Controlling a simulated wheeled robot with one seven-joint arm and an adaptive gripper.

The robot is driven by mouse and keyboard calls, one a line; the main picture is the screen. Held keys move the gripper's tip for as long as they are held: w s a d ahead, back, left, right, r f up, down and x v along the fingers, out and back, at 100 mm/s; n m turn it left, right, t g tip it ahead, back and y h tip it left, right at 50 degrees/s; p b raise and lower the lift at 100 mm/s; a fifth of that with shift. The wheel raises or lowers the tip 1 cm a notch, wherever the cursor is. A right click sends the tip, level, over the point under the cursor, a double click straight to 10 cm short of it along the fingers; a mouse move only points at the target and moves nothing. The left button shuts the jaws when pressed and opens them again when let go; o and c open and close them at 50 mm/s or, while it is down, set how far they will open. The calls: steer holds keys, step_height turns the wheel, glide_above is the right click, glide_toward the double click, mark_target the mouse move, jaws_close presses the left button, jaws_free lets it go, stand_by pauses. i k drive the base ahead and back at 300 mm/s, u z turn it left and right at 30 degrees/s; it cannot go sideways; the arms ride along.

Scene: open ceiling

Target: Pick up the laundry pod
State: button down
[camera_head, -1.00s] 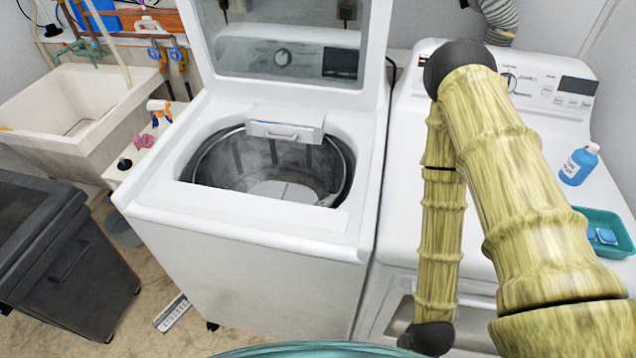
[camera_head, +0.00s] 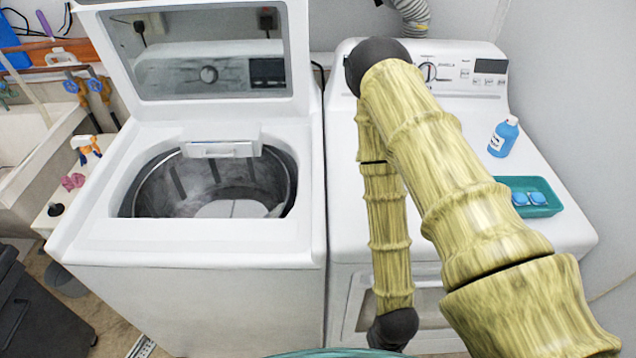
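Two small blue laundry pods (camera_head: 528,198) lie side by side in a teal tray (camera_head: 551,208) on top of the white dryer at the right. My bamboo-patterned arm crosses the view in front of the dryer, left of the tray. Its dark lower joint hangs low before the dryer's front. I cannot make out my gripper or its fingers in this view.
A blue bottle (camera_head: 503,136) stands on the dryer (camera_head: 345,200) behind the tray. To the left, the washer (camera_head: 190,245) has its lid raised and its drum open. A spray bottle (camera_head: 86,148) and pink item (camera_head: 73,181) sit left of the washer. A wall closes the right side.

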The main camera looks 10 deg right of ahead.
mark_target(519, 197)
steer(key=z, duration=1.75)
